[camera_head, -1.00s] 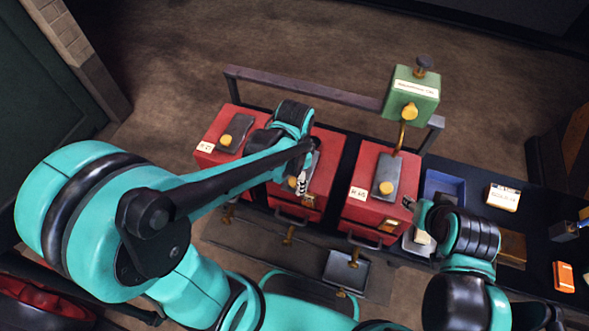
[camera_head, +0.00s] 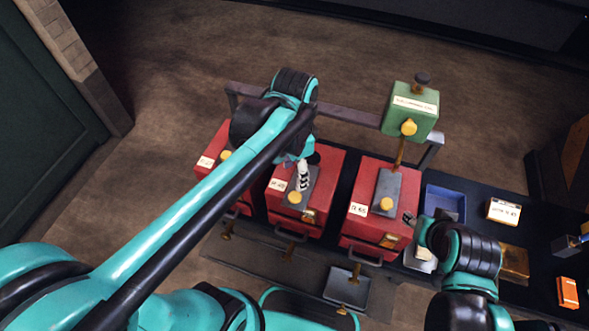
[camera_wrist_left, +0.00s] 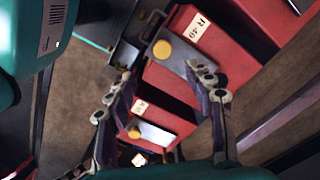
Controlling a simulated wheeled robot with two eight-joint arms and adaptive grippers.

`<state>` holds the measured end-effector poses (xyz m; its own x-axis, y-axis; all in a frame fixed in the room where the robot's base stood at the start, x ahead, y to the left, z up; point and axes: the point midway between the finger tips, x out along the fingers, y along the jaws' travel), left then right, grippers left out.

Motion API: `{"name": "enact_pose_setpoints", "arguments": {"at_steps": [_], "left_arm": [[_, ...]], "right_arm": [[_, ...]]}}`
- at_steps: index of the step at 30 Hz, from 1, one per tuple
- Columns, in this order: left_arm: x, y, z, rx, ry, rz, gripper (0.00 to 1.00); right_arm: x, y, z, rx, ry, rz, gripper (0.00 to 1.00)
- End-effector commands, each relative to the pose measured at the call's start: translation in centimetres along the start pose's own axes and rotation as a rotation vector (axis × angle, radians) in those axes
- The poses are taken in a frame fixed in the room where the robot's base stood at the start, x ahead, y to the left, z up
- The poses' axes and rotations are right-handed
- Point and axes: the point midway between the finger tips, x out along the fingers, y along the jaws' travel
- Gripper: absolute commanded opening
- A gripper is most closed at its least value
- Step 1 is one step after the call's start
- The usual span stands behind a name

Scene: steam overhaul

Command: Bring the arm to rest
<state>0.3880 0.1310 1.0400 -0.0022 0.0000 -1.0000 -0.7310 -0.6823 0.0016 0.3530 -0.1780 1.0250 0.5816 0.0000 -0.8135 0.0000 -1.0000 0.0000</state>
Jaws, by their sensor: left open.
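My left gripper (camera_head: 303,176) hangs over the middle one of three red boxes (camera_head: 333,160), its arm reaching in from the lower left. In the left wrist view its two fingers (camera_wrist_left: 160,90) stand apart with nothing between them. Red boxes with yellow knobs lie beyond the fingers there, one with a label reading R 40 (camera_wrist_left: 198,27). My right arm's wrist (camera_head: 465,250) is at the right, beside the right red box (camera_head: 358,222). The tips of my right gripper (camera_head: 412,219) are small and partly hidden, so its opening is unclear.
A green box (camera_head: 410,110) with a label stands on a post behind the right red box. A blue tray (camera_head: 445,203), a labelled card block (camera_head: 503,211) and an orange item (camera_head: 567,292) lie on the dark bench at right. A grey pan (camera_head: 347,288) sits in front, low down.

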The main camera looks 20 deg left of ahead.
Motion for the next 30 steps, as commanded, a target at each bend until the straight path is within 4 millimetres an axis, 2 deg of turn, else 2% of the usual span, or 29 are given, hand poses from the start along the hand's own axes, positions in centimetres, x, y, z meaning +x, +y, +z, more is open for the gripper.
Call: {"name": "enact_pose_setpoints", "arguments": {"at_steps": [10, 13, 17, 24, 30], "left_arm": [[0.0, 0.0, 0.1, -0.005, 0.003, -0.002, 0.53], [0.1, 0.0, 0.6, -0.055, 0.032, -0.026, 0.53], [0.3, 0.1, 2.1, -0.224, 0.139, -0.098, 0.53], [1.1, -0.3, 4.8, -0.607, 0.424, -0.221, 0.53], [1.4, -0.6, 5.8, -0.772, 0.569, -0.253, 0.53]], "right_arm": [[0.0, 0.0, 0.0, 0.000, 0.000, 0.000, 0.40], [0.0, 0.0, 0.0, 0.000, 0.000, 0.000, 0.40], [0.0, 0.0, 0.0, 0.000, 0.000, 0.000, 0.40], [0.0, 0.0, 0.0, 0.000, 0.000, 0.000, 0.40], [0.0, 0.0, 0.0, 0.000, 0.000, 0.000, 0.40]]}}
